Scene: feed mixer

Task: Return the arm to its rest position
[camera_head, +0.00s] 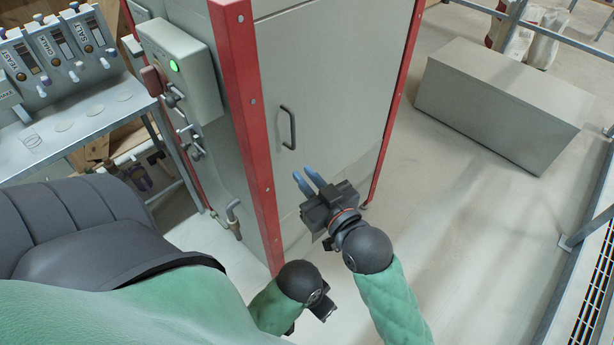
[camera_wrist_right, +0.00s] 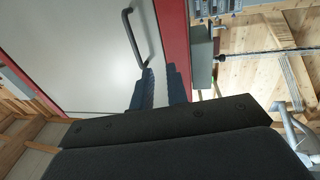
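My right arm, in a green sleeve with a black ball joint, reaches up from the bottom of the head view. Its gripper (camera_head: 303,176) has two blue fingers with a gap between them and nothing held. They point at the cabinet door, left of its lower right corner, below the handle; contact cannot be told. In the right wrist view the fingers (camera_wrist_right: 160,88) show in front of the door and red post. A second green sleeve and black joint, seemingly my left arm, end in a dark part (camera_head: 322,304) at bottom centre; its fingers are hidden.
The grey cabinet door (camera_head: 345,75) has a dark handle (camera_head: 289,128) and red corner posts (camera_head: 247,125). A control box (camera_head: 180,65) with a green light is on its left side. A bench (camera_head: 90,118) with labelled dispensers stands left. A grey box (camera_head: 500,100) lies right; floor between is clear.

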